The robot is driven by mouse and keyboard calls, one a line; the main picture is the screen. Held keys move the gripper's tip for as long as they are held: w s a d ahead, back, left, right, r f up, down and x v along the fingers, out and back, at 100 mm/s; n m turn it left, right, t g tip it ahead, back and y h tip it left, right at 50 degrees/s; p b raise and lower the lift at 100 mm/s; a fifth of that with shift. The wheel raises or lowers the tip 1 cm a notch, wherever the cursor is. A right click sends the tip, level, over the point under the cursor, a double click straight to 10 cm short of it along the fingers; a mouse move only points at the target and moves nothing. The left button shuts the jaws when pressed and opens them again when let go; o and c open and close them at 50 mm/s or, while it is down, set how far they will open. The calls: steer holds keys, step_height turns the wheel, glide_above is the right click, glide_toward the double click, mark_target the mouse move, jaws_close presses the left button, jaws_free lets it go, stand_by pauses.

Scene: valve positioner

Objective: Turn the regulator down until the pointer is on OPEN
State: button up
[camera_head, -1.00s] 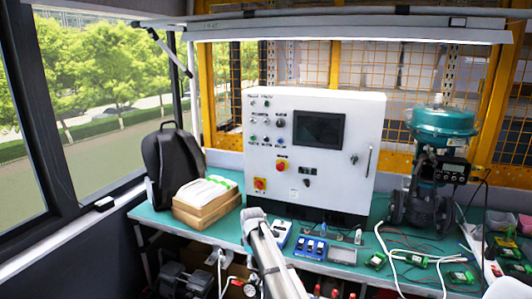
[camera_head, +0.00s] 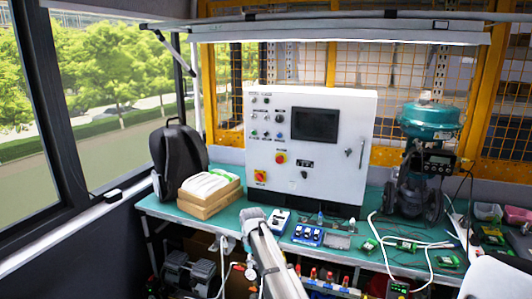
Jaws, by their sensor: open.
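The valve (camera_head: 411,195) with a teal actuator (camera_head: 431,118) stands upright at the right end of the bench. A dark positioner box (camera_head: 437,162) with a small display is mounted on its front. A white control cabinet (camera_head: 310,150) stands at the middle of the bench, with a dark screen, several small knobs and lamps, and red-on-yellow switches. I cannot tell which part is the regulator, and no pointer or OPEN mark is legible. A grey-white link of my arm (camera_head: 272,255) rises from the bottom edge in front of the bench. My gripper is not visible.
The green bench (camera_head: 230,222) holds a black backpack (camera_head: 179,160), a cardboard box (camera_head: 209,203), blue devices (camera_head: 308,236) and green circuit boards with white cables (camera_head: 404,245) on the right. Bins and a laptop-like item crowd the far right. Windows line the left.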

steer(key=s+d+f+m+b, duration=0.55)
steer(key=s+d, duration=0.55)
steer(key=s, duration=0.3)
steer(key=s+d+f+m+b, duration=0.5)
steer(key=s+d+m, duration=0.2)
steer(key=s+d, duration=0.5)
step_height(320, 180, up, 17)
steer(key=a+p, duration=0.1)
steer(key=p, duration=1.5)
steer(key=shift+s+f+p, duration=0.2)
steer(key=shift+s+p, duration=0.1)
steer(key=shift+s, duration=0.05)
steer(key=shift+a, duration=0.1)
stand_by(2.6)
